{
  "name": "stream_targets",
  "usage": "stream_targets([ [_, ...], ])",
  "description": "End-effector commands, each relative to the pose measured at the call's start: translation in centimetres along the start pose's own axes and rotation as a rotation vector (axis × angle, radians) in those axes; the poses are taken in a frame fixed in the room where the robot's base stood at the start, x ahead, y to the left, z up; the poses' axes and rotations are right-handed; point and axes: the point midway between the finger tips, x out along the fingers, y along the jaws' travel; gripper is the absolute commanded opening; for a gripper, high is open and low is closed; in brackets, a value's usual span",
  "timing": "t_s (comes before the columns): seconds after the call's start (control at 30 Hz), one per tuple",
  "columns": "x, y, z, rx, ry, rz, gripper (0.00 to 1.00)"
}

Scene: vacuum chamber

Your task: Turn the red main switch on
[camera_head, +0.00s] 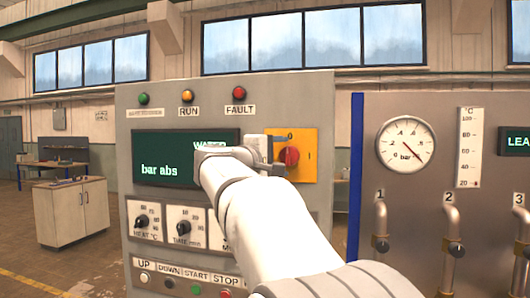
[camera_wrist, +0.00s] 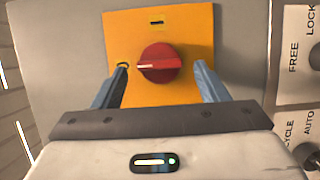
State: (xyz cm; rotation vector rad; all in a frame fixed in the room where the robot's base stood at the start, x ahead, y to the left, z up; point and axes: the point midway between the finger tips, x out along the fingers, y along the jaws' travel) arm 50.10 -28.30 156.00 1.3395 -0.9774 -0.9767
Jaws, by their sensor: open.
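The red main switch (camera_head: 291,156) is a round red knob on a yellow-orange plate (camera_head: 308,138) at the right of the grey control panel. In the head view a 0 is marked above it. In the wrist view the knob (camera_wrist: 158,64) shows a pale line lying level, in line with a small mark at the left; another mark sits at the plate's top. My gripper (camera_wrist: 161,67) is open, with one finger on each side of the knob. Gaps show between fingers and knob. In the head view my gripper (camera_head: 271,155) is just left of the knob, my arm covering part of the panel.
The panel carries a dark display (camera_head: 160,170), dials (camera_head: 142,221) and a row of buttons (camera_head: 196,290). A blue-edged gauge panel (camera_head: 356,180) with a pressure gauge (camera_head: 406,144) and pipe valves stands to the right. A cabinet (camera_head: 73,212) stands at the left.

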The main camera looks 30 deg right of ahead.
Motion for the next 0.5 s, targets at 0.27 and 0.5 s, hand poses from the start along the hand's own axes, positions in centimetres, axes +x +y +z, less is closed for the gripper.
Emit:
stream_targets([
  [0.27,2.0,0.0,0.0,0.0,0.001,-0.001,0.67],
  [0.5,2.0,-0.1,-0.1,0.0,0.002,-0.001,0.65],
])
